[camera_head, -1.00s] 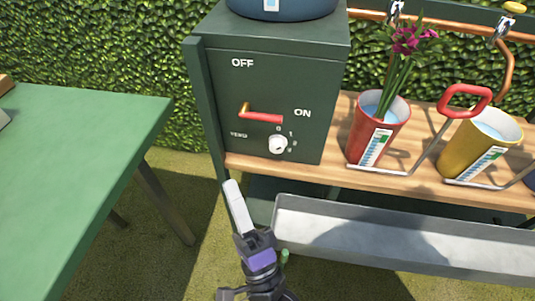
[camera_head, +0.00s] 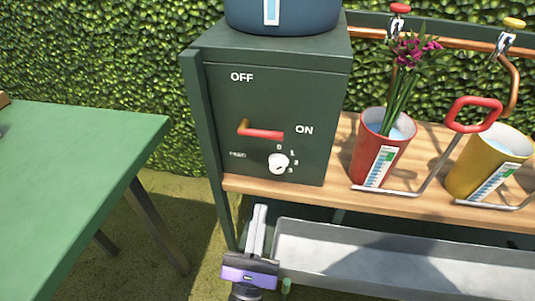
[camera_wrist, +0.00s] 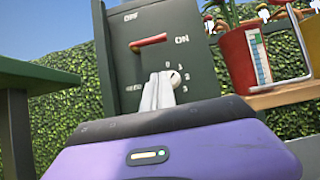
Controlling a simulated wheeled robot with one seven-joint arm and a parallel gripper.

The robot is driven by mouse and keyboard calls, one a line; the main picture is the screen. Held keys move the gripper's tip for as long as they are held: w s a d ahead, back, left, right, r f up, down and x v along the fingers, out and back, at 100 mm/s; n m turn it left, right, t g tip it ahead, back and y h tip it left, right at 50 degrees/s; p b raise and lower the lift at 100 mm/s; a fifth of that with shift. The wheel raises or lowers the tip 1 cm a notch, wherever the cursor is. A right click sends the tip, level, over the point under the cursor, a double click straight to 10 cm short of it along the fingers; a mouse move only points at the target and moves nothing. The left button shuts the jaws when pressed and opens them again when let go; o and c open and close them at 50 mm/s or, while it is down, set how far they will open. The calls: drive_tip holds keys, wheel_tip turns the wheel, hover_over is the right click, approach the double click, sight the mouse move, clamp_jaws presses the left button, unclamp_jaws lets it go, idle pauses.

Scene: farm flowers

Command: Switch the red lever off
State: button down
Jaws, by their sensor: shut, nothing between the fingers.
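The red lever (camera_head: 262,134) is on the front of a dark green box (camera_head: 230,100). It lies nearly horizontal, its red end pointing right toward the ON label; the OFF label is above it. The lever also shows in the wrist view (camera_wrist: 148,41), above the fingertips. My gripper (camera_head: 260,210) is shut and empty, below and in front of the box, apart from the lever. In the wrist view its pale fingers (camera_wrist: 157,80) point up at the panel and overlap the area beside the white dial (camera_wrist: 172,78).
The white dial (camera_head: 279,163) sits below the lever. A red cup with flowers (camera_head: 370,160) and a yellow cup (camera_head: 480,165) stand on the wooden shelf (camera_head: 330,185) to the right. A grey trough (camera_head: 400,265) is below. A green table (camera_head: 80,170) is at left.

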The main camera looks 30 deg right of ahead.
drive_tip(key=shift+s+a+r+p+x, duration=0.2)
drive_tip(key=shift+r+x, duration=0.2)
drive_tip(key=shift+x, duration=1.75)
drive_tip(key=shift+s+a+r+p+x, duration=0.15)
drive_tip(key=shift+r+x, duration=0.25)
drive_tip(key=shift+x, duration=1.75)
drive_tip(key=shift+s+a+r+p+x, duration=0.15)
drive_tip(key=shift+s+r+x, duration=0.2)
drive_tip(key=shift+x, duration=1.75)
drive_tip(key=shift+r+n, duration=0.15)
drive_tip(key=shift+n, duration=0.15)
